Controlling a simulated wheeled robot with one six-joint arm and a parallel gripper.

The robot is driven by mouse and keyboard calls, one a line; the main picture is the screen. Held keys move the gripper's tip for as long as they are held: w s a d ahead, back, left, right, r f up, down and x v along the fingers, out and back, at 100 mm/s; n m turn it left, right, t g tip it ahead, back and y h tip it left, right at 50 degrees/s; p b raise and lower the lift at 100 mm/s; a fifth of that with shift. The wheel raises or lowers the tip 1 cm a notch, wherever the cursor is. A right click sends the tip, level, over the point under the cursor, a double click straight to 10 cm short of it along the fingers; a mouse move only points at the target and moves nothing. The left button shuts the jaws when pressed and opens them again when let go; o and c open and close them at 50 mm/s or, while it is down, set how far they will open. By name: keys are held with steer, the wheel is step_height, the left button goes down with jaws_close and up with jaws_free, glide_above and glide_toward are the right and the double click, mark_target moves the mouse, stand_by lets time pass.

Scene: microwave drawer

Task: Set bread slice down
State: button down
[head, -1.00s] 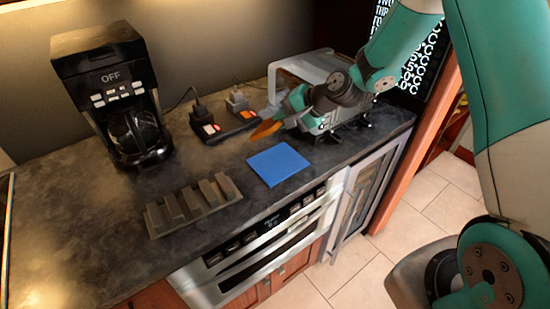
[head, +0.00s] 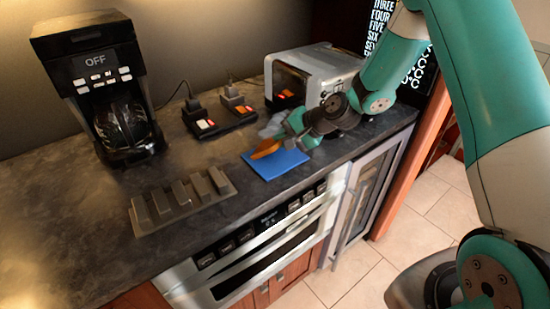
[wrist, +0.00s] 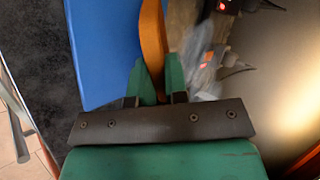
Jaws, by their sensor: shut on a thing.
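The bread slice (head: 265,149) is orange-brown and held on edge. My gripper (head: 284,141) is shut on it, above the far edge of the blue mat (head: 285,167). In the wrist view the bread slice (wrist: 153,40) stands between the green fingertips (wrist: 158,80), beside the blue mat (wrist: 100,40). I cannot tell whether the slice touches the mat.
A silver toaster oven (head: 315,72) stands behind my gripper. Switch boxes (head: 215,124) lie behind the mat. A black coffee maker (head: 105,90) and a grey slotted rack (head: 182,203) are to the left. The counter between rack and mat is clear.

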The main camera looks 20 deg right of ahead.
steer(key=c, duration=1.3)
jaws_free()
steer(key=p+v, duration=0.3)
steer(key=v, duration=0.5)
steer(key=shift+r, duration=0.1)
step_height(320, 180, up, 8)
steer(key=s+d+p, duration=0.1)
steer(key=p, duration=0.5)
steer(key=shift+s+d, duration=0.3)
steer(key=shift+d, duration=0.05)
